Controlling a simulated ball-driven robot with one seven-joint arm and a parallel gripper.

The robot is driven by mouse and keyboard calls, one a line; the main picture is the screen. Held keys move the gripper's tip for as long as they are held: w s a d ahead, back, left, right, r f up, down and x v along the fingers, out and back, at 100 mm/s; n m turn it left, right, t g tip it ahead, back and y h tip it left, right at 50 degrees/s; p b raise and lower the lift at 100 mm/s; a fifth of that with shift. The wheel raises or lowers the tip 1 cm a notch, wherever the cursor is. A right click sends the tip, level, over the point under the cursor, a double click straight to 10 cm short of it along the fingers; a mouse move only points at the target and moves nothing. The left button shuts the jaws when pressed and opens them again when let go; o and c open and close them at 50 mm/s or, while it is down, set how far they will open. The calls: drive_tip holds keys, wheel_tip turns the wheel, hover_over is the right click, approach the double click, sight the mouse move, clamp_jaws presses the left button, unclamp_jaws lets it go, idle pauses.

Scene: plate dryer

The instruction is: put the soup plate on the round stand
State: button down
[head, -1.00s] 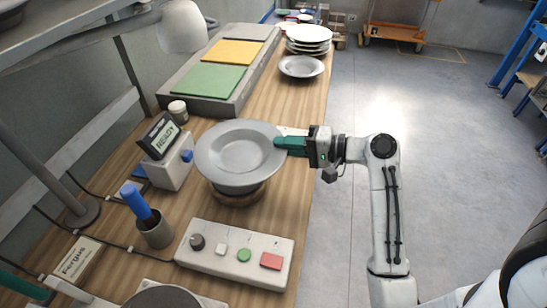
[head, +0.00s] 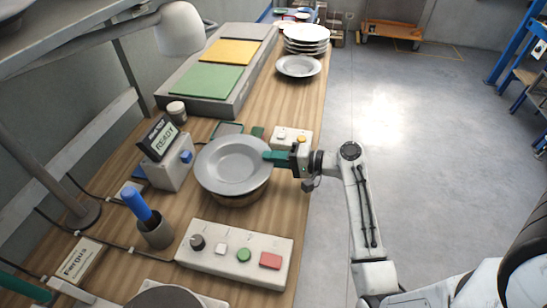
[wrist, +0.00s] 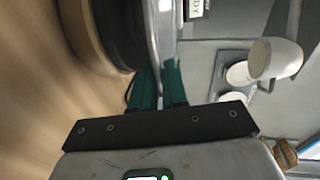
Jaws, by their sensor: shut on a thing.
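The grey soup plate (head: 236,163) is in my gripper (head: 272,156), which is shut on its right rim in the head view. The plate looks level and is over the round wooden stand (head: 238,198), whose front side shows below it. In the wrist view the plate (wrist: 153,45) is seen edge-on between the green fingers (wrist: 160,85). The stand (wrist: 88,30) is close beside it there, with a dark band between. The plate hides the stand's top in the head view, and I cannot tell whether they touch.
A control panel (head: 232,253) with a knob and buttons lies in front. A grey box with a READY display (head: 160,140) stands left, near a cup with a blue handle (head: 140,205). Another grey plate (head: 298,66) and a stack of white plates (head: 307,38) stand farther back.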

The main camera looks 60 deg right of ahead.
drive_tip(key=c, duration=1.1)
unclamp_jaws()
drive_tip(key=shift+c, duration=0.2)
drive_tip(key=b+v, duration=0.2)
drive_tip(key=v, duration=1)
